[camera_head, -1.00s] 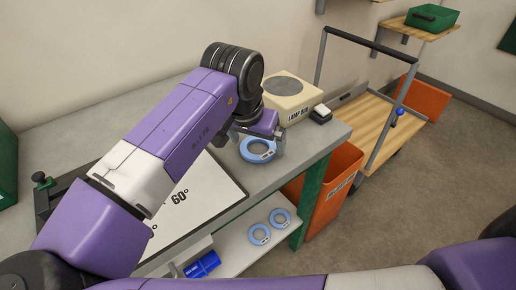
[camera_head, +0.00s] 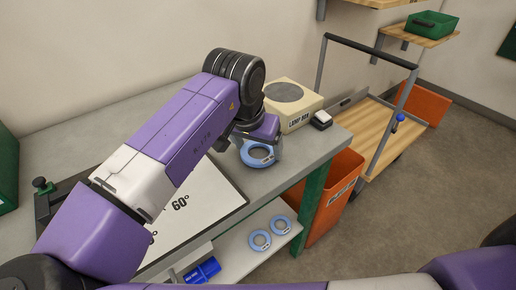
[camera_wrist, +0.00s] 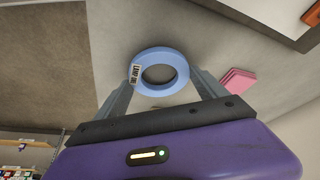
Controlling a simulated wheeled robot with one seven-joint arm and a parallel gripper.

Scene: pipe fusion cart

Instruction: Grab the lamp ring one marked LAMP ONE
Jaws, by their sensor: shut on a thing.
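The lamp ring one, a light blue flat ring (camera_head: 257,154), is at the right part of the grey workbench in the head view. In the wrist view the ring (camera_wrist: 180,62) shows its white label with dark lettering that seems to read LAMP ONE. My gripper (camera_wrist: 165,80) is shut on this ring, one finger against each side of it. In the head view my gripper (camera_head: 262,146) comes down over the ring and hides part of its rim. Whether the ring touches the bench or is just above it I cannot tell.
A cream lamp box (camera_head: 300,118) stands behind the ring, with a small black-and-white item (camera_head: 321,120) beside it. Two more blue rings (camera_head: 260,240) lie on the lower shelf. An orange bin (camera_head: 335,195) and a wooden cart (camera_head: 375,125) stand to the right.

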